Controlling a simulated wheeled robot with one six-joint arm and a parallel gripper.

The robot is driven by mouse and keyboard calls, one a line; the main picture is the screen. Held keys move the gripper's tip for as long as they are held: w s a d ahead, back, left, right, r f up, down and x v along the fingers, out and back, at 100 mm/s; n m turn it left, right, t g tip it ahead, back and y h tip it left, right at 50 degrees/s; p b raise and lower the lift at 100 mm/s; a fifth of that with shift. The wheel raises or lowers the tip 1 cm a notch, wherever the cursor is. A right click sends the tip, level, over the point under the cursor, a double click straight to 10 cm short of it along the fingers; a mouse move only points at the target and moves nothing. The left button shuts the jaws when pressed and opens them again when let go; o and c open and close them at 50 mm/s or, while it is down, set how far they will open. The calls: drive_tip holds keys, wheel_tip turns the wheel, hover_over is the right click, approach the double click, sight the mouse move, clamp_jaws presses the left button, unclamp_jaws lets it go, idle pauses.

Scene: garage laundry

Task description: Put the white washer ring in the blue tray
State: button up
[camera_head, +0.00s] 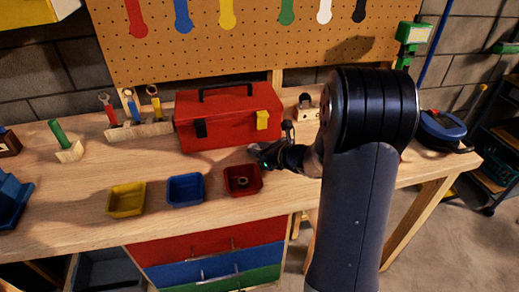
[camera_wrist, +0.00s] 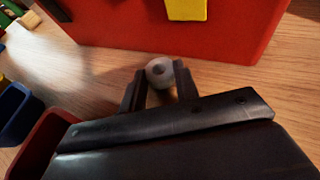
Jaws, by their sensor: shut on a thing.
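The white washer ring (camera_wrist: 159,72) is between the fingertips of my gripper (camera_wrist: 160,86) in the wrist view. The gripper is shut on it, in front of the red toolbox. In the head view my gripper (camera_head: 262,155) is just above and behind the red tray, and the ring is too hidden to make out. The blue tray (camera_head: 185,190) sits on the bench, left of the red tray, and looks empty. Its edge also shows at the left of the wrist view (camera_wrist: 14,112).
The red tray (camera_head: 243,181) holds a small dark ring-like part. A yellow tray (camera_head: 126,200) stands left of the blue tray. The red toolbox (camera_head: 228,121) stands close behind my gripper. A wooden rack (camera_head: 138,130) with tools is at the back left. Bare bench lies between the toolbox and trays.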

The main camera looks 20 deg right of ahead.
drive_tip(key=shift+f, duration=0.2)
drive_tip(key=o, duration=0.9)
